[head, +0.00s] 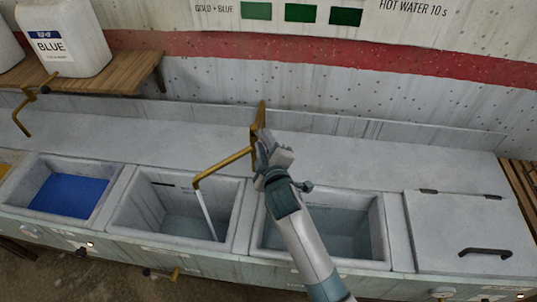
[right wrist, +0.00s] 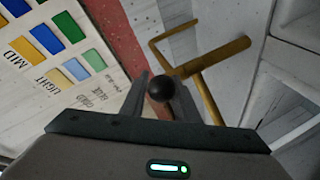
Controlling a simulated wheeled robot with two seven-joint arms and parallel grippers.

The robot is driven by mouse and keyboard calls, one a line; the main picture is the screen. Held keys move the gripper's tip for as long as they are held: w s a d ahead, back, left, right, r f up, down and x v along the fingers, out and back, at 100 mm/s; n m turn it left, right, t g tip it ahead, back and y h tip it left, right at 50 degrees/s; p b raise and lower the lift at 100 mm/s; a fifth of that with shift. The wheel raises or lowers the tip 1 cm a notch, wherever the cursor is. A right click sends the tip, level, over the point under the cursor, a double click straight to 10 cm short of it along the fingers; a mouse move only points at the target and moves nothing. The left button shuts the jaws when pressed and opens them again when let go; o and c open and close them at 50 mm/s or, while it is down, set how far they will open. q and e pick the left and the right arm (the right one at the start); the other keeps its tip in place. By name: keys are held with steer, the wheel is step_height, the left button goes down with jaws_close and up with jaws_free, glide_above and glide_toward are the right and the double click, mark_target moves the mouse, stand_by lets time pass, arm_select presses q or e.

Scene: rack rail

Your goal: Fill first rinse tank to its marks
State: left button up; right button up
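A brass swing tap (head: 222,166) stands behind the tanks, its spout over the second tank from the left (head: 120,206). A thin pale stream of water (head: 207,214) falls from the spout into this tank. A short dark mark (head: 162,184) shows on its back wall; the water level is hard to tell. My right gripper (head: 268,148) is at the tap's upright. In the right wrist view, a black ball knob (right wrist: 162,88) sits between its fingers, which appear closed on it. The brass tap (right wrist: 212,66) shows beyond. My left gripper is out of view.
A tank of blue liquid (head: 70,194) is at the left. Another open tank (head: 376,225) lies under my right arm, and a lidded one (head: 465,225) is at the right. A white jug (head: 70,35) labelled BLUE stands on a wooden shelf (head: 125,68).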

steer(key=b+v, duration=0.3)
steer(key=v, duration=1.4)
steer(key=shift+s+b, duration=0.2)
steer(key=shift+b, duration=0.2)
